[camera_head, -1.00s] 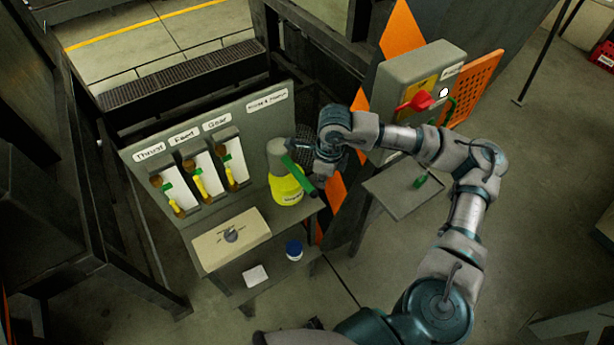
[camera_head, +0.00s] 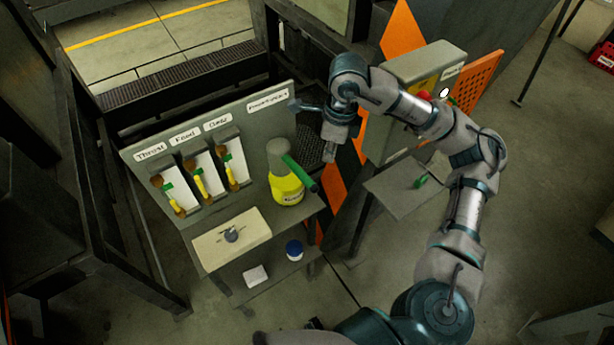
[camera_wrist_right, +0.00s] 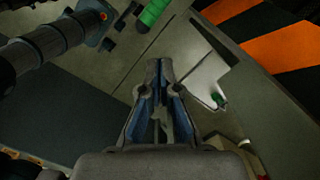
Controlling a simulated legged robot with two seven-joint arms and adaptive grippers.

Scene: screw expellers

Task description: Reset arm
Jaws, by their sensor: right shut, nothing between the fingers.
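My right gripper (camera_head: 329,153) is shut and empty in the head view. It hangs fingers down, above and to the right of the yellow bottle. In the right wrist view the closed fingers (camera_wrist_right: 160,68) point away over floor, with nothing between them. My right arm reaches in from the bottom right. The yellow bottle (camera_head: 287,190) with a grey top stands on the bench, and a green handle (camera_head: 299,172) slants down beside its top. The gripper is apart from both. My left gripper does not show.
A labelled panel (camera_head: 262,130) with several brushes stands at the back of the bench. A beige box (camera_head: 214,248), a blue-lidded jar (camera_head: 294,250) and a white block (camera_head: 256,275) sit in front. A control box (camera_head: 398,75) and a small shelf (camera_head: 392,192) are to the right.

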